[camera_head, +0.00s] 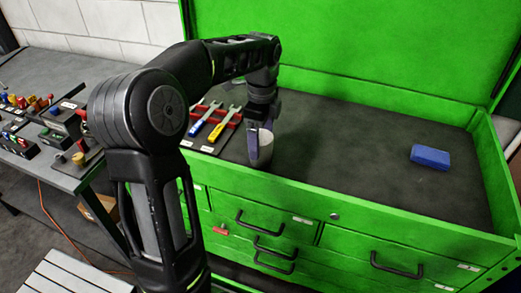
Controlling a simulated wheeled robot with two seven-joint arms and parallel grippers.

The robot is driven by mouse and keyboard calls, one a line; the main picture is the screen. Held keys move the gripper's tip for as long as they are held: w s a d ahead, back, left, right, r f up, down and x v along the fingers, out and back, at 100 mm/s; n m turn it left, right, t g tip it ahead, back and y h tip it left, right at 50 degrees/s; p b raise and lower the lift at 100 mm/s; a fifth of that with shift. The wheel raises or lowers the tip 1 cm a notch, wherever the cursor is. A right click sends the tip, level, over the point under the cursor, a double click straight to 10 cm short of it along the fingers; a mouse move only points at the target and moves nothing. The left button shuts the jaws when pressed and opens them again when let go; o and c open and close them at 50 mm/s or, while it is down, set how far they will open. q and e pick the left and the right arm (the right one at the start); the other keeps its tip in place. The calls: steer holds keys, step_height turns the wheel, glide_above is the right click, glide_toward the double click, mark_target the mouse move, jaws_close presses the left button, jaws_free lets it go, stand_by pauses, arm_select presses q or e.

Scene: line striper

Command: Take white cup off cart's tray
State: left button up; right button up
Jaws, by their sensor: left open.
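My left arm comes in from the left and bends down over the green cart's tray (335,135). A pale cup (266,150) stands on the dark tray floor near the front edge. My left gripper (260,138) points down at the cup, with its dark fingers at the cup's near side and top. The fingers are open, and part of the cup is hidden behind them. I cannot tell whether they touch it. My right gripper is not in view.
A blue block (430,157) lies at the tray's right. Wrenches with blue and yellow handles (217,131) lie on a rack left of the cup. The tray's middle is clear. Drawers with black handles (397,266) are below. A grey workbench (60,170) with small parts stands at left.

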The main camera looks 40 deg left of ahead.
arm_select(q)
steer(key=shift+s+f+p, duration=0.1)
steer(key=shift+f+p, duration=0.65)
steer(key=shift+f, duration=1.85)
steer(key=shift+c, duration=0.4)
steer(key=c, duration=1.4)
